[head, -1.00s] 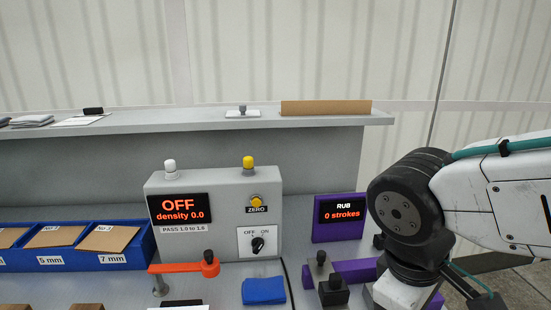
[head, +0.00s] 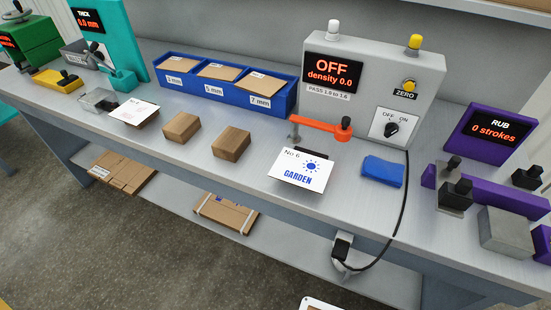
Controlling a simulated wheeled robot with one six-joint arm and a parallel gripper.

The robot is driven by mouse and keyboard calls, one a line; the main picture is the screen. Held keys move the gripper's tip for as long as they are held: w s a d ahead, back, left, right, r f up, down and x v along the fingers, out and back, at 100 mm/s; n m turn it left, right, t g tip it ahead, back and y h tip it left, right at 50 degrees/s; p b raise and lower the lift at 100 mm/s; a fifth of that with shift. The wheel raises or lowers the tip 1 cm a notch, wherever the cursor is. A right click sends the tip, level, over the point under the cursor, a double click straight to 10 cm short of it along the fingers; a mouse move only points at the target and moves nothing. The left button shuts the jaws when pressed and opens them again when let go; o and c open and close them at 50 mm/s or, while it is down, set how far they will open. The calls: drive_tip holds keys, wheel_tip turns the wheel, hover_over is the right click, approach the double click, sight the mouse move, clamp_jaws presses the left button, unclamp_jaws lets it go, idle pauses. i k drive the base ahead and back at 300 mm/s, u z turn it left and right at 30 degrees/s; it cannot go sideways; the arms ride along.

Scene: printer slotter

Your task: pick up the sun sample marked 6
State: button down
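The sun sample is a white card (head: 302,171) marked "No 6" with a blue sun and the word "GARDEN". It lies near the front edge of the grey bench, in front of the grey density box (head: 371,85). A small dark block shows at its back edge, under the orange arm (head: 318,127). My gripper is not in the head view now, so its state is hidden.
Two brown blocks (head: 182,127) (head: 231,142) and another white card (head: 134,112) lie to the left. A blue cloth (head: 382,171) lies to the right, with a black cable beside it. A blue bin (head: 226,85) stands behind. The purple rub station (head: 491,132) is at the right.

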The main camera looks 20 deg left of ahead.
sight(312, 173)
drive_tip(key=z, duration=1.3)
drive_tip(key=k, duration=1.7)
drive_tip(key=u, duration=2.25)
drive_tip(key=i, duration=0.5)
